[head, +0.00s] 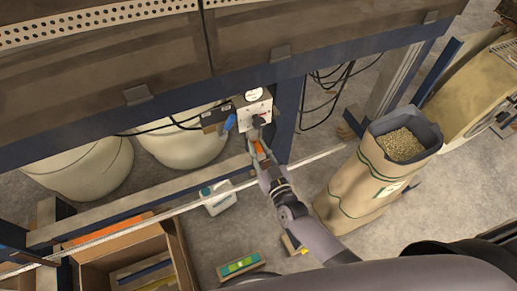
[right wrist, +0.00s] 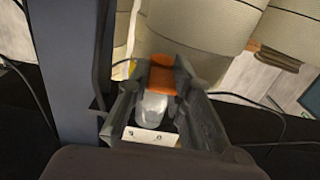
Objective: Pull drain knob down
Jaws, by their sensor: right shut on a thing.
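A pale metal unit with a round gauge (head: 254,96) is mounted on the blue post under the bench. My right gripper (head: 259,146) reaches up to just below this unit and is shut. In the right wrist view, the two dark fingers (right wrist: 161,76) close around an orange part (right wrist: 162,80), which appears to be the drain knob. A translucent, bowl-like part (right wrist: 152,108) shows between the fingers beside it. The fingers hide the sides of the knob, so I cannot tell its exact height. My left gripper is not in view.
A blue fitting (head: 229,123) sits left of the unit. Large pale drums (head: 88,168) stand under the bench. A paper sack of pellets (head: 352,196) stands to the right. A white jug (head: 219,199) and an open cardboard box (head: 137,250) are on the floor. Black cables hang nearby.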

